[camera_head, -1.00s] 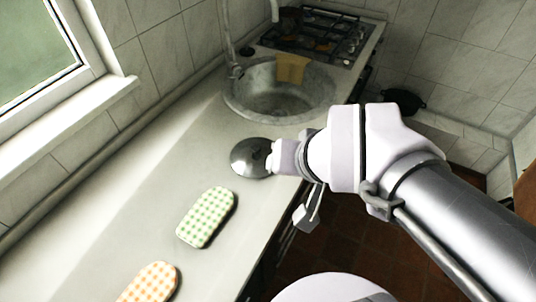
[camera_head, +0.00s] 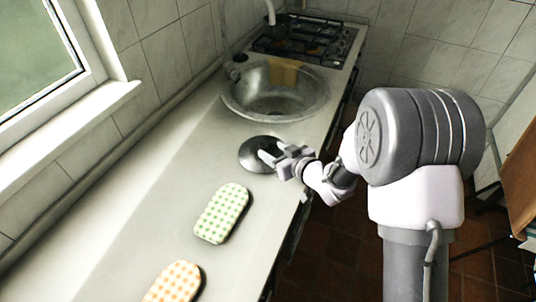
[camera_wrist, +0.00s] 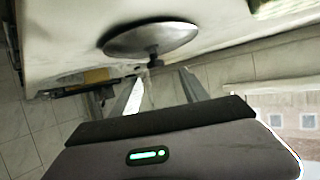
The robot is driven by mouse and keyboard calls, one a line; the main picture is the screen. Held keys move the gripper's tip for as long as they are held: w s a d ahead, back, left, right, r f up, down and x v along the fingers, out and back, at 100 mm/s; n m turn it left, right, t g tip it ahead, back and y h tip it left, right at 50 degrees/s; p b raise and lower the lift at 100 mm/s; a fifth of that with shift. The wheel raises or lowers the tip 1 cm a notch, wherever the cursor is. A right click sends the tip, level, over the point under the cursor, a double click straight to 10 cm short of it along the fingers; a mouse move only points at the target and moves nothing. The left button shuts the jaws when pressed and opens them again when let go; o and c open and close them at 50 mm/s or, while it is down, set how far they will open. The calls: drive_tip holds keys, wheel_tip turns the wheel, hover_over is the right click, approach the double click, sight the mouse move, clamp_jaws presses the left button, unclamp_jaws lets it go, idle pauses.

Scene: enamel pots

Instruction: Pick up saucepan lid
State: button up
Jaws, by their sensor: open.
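The saucepan lid (camera_head: 253,158) is a round, shiny metal disc lying on the pale counter, just in front of the sink in the head view. In the wrist view the lid (camera_wrist: 152,40) shows side-on, with its dark knob pointing toward my fingers. My gripper (camera_head: 271,154) is open, its fingertips at the right part of the lid in the head view. In the wrist view my gripper's (camera_wrist: 160,85) two fingers are spread, and the knob lies beyond and roughly between their tips. The knob is largely hidden by the gripper in the head view.
A green checked pad (camera_head: 221,213) and an orange checked pad (camera_head: 174,284) lie nearer on the counter (camera_head: 130,215). The sink (camera_head: 276,90) has a yellow cloth (camera_head: 285,72) on its far side. A gas hob (camera_head: 305,40) is beyond. The window wall bounds the left.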

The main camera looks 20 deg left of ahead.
sight(267, 147)
drive_tip(key=shift+x, duration=1.25)
drive_tip(key=w+a+f+b, duration=0.2)
drive_tip(key=shift+w+a+f+b, duration=0.3)
drive_tip(key=shift+w+f, duration=0.1)
drive_tip(key=shift+w+a, duration=0.15)
drive_tip(key=shift+a, duration=0.1)
clamp_jaws()
